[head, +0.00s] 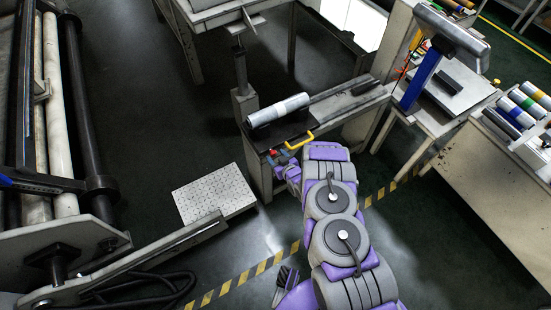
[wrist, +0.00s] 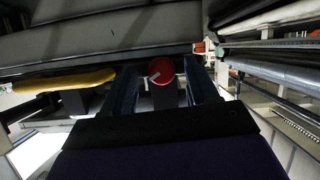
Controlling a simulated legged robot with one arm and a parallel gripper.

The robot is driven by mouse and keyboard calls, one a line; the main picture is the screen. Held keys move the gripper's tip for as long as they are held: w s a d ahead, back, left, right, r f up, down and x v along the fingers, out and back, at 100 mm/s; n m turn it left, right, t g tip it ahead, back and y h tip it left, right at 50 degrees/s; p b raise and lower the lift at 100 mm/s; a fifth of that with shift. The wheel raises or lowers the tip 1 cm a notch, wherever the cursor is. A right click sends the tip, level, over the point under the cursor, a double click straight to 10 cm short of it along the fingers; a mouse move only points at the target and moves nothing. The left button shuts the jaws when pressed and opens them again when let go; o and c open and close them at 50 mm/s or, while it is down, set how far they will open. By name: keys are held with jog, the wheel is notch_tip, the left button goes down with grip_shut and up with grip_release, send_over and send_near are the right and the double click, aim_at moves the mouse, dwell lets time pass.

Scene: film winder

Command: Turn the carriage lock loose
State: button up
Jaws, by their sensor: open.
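A red round knob (wrist: 161,70) with a pale mark on its face, apparently the carriage lock, shows at the middle of the wrist view. In the head view it is a small red spot (head: 273,152) at the front end of the winder bench (head: 258,148). My gripper (head: 280,161) is at that bench end. In the wrist view its two dark fingers are open, one on each side of the knob, with gaps visible; no contact shows. A yellow handle (head: 300,140) stands just right of the knob in the head view; in the wrist view the handle (wrist: 62,82) lies to the left.
A silver roll (head: 278,110) lies on the bench behind the knob. A perforated light step (head: 213,194) stands on the floor to the left, near large rollers (head: 57,120). A table with coloured rolls (head: 522,108) is at the right.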

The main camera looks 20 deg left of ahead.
jog(key=shift+w+a+f, duration=0.15)
jog(key=shift+a, duration=0.2)
jog(key=c, duration=1)
jog(key=shift+c, duration=0.2)
